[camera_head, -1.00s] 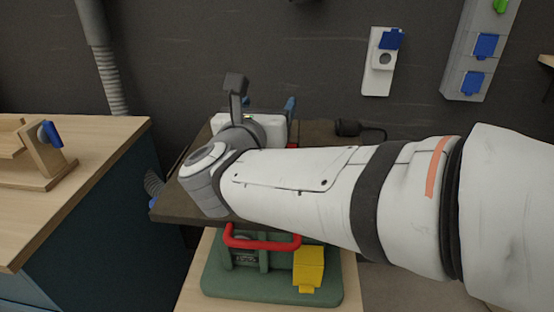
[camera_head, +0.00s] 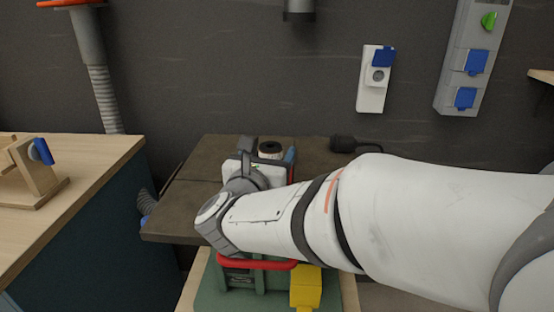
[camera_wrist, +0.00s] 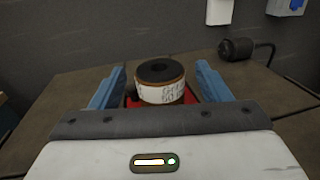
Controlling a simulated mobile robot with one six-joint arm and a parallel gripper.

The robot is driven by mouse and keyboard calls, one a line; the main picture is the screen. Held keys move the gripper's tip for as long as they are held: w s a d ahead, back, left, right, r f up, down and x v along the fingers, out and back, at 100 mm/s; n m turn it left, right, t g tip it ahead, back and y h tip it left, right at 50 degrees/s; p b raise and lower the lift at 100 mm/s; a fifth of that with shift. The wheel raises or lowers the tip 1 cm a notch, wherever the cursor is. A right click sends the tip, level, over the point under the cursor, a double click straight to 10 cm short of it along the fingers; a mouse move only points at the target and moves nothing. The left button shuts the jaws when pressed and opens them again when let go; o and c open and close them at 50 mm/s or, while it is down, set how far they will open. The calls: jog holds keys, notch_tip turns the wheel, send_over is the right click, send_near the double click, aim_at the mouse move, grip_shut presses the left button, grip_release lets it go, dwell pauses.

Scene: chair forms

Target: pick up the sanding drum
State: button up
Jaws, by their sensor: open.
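The sanding drum (camera_wrist: 161,82) is a short upright cylinder with a dark top, a brown rim and a pale printed band. It stands on the dark bench top, with something red around its base. In the head view only its upper part (camera_head: 270,149) shows beyond my wrist. My gripper (camera_wrist: 160,84) is open, its two blue fingers on either side of the drum in the wrist view. The drum appears between or just beyond the fingertips; contact cannot be told. In the head view one blue finger (camera_head: 291,155) shows to the right of the drum.
The dark bench top (camera_head: 195,180) has free room left of the drum. A black plug-like object with a cable (camera_head: 345,144) lies at the right. A green machine with a red handle (camera_head: 250,264) is below in front. A wooden workbench (camera_head: 90,180) stands at left.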

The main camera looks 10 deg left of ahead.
jog(key=shift+w+d, duration=0.2)
jog(key=shift+w, duration=1.2)
jog(key=shift+c, duration=0.3)
jog(key=c, duration=1.1)
